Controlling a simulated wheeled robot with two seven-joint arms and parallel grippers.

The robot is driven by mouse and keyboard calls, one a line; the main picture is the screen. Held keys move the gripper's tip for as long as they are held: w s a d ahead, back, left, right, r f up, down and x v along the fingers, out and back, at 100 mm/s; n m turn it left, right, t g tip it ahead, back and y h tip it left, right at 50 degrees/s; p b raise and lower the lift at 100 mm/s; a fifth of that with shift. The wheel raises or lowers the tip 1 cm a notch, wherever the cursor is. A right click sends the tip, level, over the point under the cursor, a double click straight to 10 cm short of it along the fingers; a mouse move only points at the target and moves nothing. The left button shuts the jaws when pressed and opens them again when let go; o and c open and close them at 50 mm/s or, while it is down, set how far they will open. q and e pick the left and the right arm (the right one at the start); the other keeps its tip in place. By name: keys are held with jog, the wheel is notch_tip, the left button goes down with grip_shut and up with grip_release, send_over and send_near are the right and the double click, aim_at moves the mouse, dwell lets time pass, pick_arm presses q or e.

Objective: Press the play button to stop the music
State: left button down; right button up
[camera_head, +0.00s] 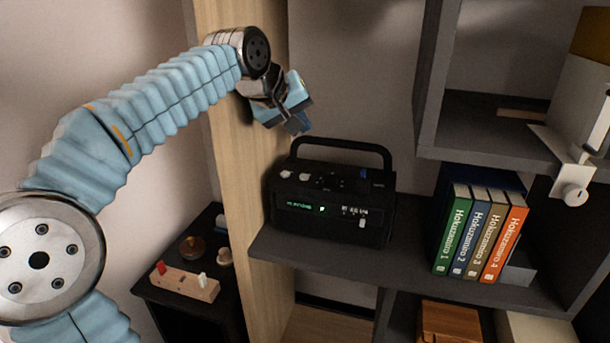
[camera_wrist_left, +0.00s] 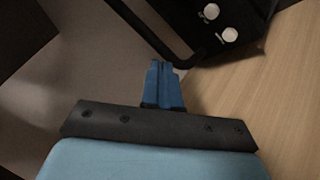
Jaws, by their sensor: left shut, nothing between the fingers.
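The black radio (camera_head: 330,202) with a carry handle stands on a dark shelf. Its front has a lit green display, and pale buttons sit on its top left. My left gripper (camera_head: 299,124) is shut and empty, above and behind the radio's left end, near the handle. In the left wrist view the shut blue fingertips (camera_wrist_left: 163,68) are beside the dark handle. The radio's corner (camera_wrist_left: 225,18) shows there with two white round buttons, apart from the fingers. I cannot read which button is play. My right gripper is not in view.
A wooden upright panel (camera_head: 240,160) stands left of the radio. Several books (camera_head: 478,235) stand on the shelf (camera_head: 340,262) to the right. A low dark table (camera_head: 190,290) holds a wooden block with red and white pegs. A grey shelf unit (camera_head: 440,130) rises at upper right.

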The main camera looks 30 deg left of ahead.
aim_at(301, 177)
pick_arm(q)
notch_tip(301, 177, down, 4)
jog(key=shift+r, duration=0.2)
notch_tip(301, 177, down, 4)
jog(key=b, duration=0.3)
jog(key=shift+r+b, duration=0.15)
jog(key=shift+b, duration=0.15)
jog(key=shift+f+b, duration=0.4)
jog(key=shift+f, duration=0.1)
jog(key=shift+f, duration=0.15)
dwell(1.0)
jog(key=shift+f+b, duration=0.25)
jog(key=shift+b, duration=0.05)
jog(key=shift+f+b, duration=0.35)
jog(key=shift+f, duration=0.05)
dwell(0.5)
jog(key=shift+r, duration=0.1)
jog(key=shift+r+p, duration=0.75)
